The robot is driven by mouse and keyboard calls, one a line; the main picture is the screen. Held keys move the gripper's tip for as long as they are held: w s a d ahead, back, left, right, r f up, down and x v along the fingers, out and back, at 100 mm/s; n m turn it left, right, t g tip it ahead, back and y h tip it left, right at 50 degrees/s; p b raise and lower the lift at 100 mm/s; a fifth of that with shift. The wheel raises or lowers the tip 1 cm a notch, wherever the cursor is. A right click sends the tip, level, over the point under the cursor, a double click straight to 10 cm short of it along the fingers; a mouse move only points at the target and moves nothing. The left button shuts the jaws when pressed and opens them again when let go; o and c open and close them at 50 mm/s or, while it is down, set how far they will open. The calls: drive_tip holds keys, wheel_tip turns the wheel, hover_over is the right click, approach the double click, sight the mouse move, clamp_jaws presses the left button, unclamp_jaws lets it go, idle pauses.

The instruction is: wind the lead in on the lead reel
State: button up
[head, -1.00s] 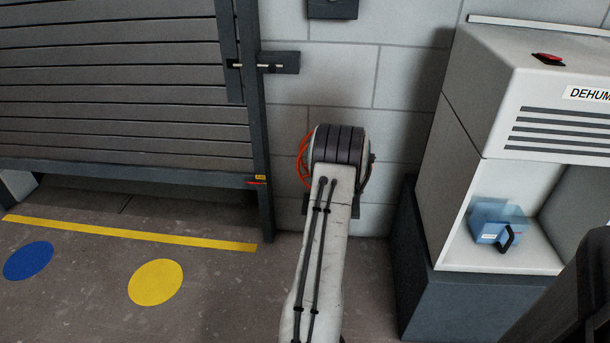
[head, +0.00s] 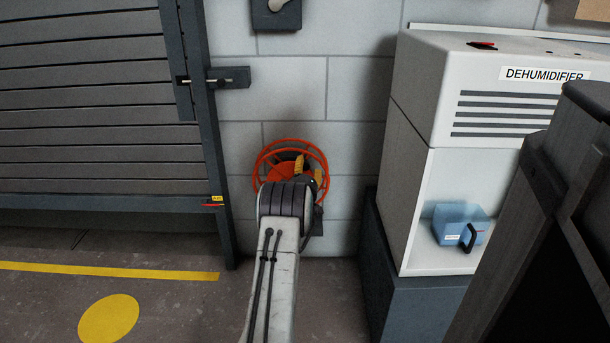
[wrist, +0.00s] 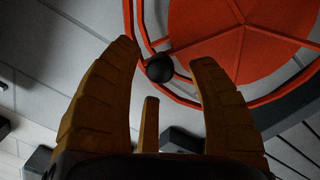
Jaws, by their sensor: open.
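The lead reel (head: 277,149) is an orange-red wheel mounted low on the block wall, beside the slatted shutter's post. My arm covers its lower part in the head view. In the wrist view the reel's red disc and rim (wrist: 241,54) fill the upper right. A round black knob (wrist: 160,67) on the rim shows between and just beyond the fingertips. My gripper (wrist: 165,58) is open, its yellow fingers on either side of the knob, with no clear contact. In the head view my gripper (head: 309,172) is in front of the reel's right side. I cannot make out the lead.
A white dehumidifier (head: 437,170) with a blue tank (head: 456,226) stands to the right on a dark plinth (head: 425,305). The slatted shutter (head: 95,110) and its latch (head: 213,80) are to the left. A grey switch box (head: 277,13) is above the reel.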

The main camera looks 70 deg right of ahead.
drive_tip(key=shift+w+d, duration=0.1)
drive_tip(key=shift+d, duration=0.3)
drive_tip(key=shift+x, duration=0.9)
drive_tip(key=shift+d, duration=0.1)
drive_tip(key=shift+r, duration=0.1)
clamp_jaws()
